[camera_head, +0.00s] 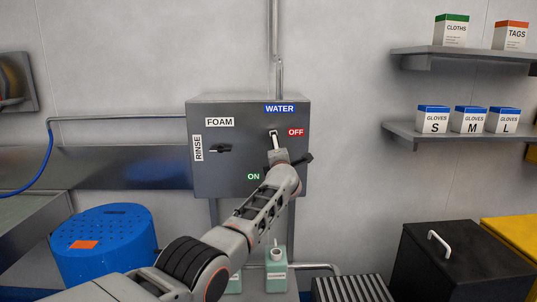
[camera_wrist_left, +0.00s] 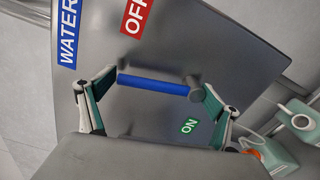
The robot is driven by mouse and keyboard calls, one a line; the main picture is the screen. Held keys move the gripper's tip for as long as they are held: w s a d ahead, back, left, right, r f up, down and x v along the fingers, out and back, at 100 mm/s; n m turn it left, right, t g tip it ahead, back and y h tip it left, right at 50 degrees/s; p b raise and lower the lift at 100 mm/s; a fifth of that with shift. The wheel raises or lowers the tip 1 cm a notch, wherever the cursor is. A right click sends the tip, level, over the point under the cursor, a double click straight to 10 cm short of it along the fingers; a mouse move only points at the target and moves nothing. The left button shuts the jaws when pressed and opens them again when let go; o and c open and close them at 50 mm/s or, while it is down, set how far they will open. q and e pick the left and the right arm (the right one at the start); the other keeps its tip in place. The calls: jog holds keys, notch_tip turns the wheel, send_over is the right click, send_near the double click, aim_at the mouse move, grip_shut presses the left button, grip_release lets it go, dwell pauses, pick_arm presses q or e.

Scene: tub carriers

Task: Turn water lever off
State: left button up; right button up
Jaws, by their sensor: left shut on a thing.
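The water lever (camera_wrist_left: 155,85) has a blue bar, seen in the left wrist view in front of the grey control box (camera_head: 225,172). My left gripper (camera_head: 289,147) is at the box's front, below the WATER label (camera_head: 279,109). In the left wrist view its two fingers sit at opposite ends of the blue bar, shut on it. The bar lies between the OFF label (camera_wrist_left: 137,14) and the ON label (camera_wrist_left: 189,126). In the head view my gripper hides the lever. My right gripper is not in view.
A dark foam/rinse knob (camera_head: 220,149) is on the box's left. A blue drum (camera_head: 103,245) stands lower left, a black bin (camera_head: 455,265) lower right. Green-white containers (camera_head: 276,275) stand beneath the box. Shelves (camera_head: 455,137) with boxes are at right.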

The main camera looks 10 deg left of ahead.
pick_arm(q)
jog(key=shift+o, duration=0.2)
jog(key=shift+w+d+r+m, duration=0.2)
jog(key=shift+r+m, duration=0.35)
jog(key=shift+m, duration=0.25)
jog(key=shift+d+m, duration=0.1)
jog(key=shift+m, duration=0.2)
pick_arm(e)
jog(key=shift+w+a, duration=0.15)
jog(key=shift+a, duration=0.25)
pick_arm(q)
jog(key=shift+d+r, duration=0.1)
jog(key=shift+c, duration=0.2)
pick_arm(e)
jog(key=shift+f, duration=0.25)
pick_arm(q)
jog(key=o, duration=1.4)
jog(key=shift+c, duration=0.2)
jog(key=shift+o, duration=0.3)
jog(key=shift+w, duration=0.1)
jog(key=shift+f, duration=0.2)
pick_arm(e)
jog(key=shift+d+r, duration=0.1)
